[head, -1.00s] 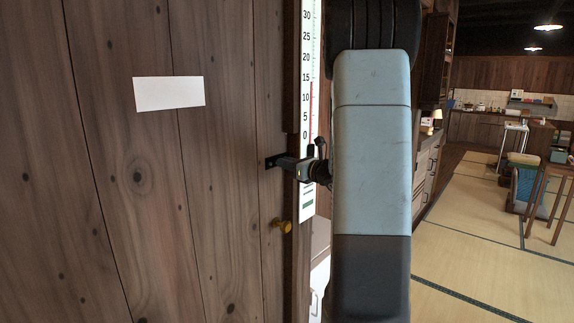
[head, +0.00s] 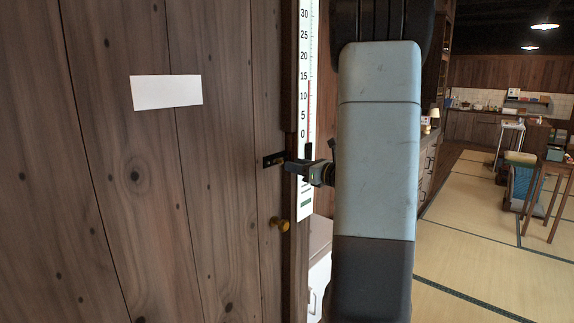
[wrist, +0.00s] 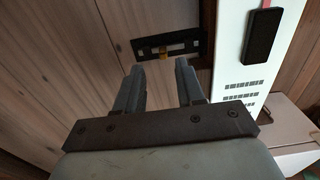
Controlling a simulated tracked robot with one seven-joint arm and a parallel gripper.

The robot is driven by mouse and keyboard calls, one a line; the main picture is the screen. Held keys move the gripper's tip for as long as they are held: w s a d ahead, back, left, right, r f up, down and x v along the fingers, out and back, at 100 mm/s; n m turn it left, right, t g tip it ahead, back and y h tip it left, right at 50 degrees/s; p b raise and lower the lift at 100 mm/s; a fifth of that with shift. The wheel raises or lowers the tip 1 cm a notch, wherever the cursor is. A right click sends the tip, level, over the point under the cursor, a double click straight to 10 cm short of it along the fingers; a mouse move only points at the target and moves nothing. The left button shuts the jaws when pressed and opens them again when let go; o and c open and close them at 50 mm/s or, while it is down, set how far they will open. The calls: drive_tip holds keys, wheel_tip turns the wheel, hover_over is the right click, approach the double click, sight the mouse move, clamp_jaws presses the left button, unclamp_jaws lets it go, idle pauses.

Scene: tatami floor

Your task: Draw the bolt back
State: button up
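The bolt (head: 273,159) is a dark, flat fitting near the right edge of the wooden plank door (head: 215,130). In the wrist view the bolt (wrist: 190,47) shows a slotted black plate with a small brass-coloured knob (wrist: 163,54). My gripper (wrist: 159,67) is open, its two fingers spread with nothing between them. The knob appears beyond the gap, apart from the fingertips. In the head view my gripper (head: 290,167) is just right of the bolt. I cannot tell how far the bolt bar reaches across the door edge.
A white thermometer scale (head: 304,207) hangs right behind my gripper. A blank white paper (head: 166,92) is on the door. A white cabinet (head: 320,262) stands beyond the door edge. Open tatami floor (head: 465,245) lies right.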

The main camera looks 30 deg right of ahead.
drive_tip(key=v, duration=0.8)
drive_tip(key=shift+s, duration=0.15)
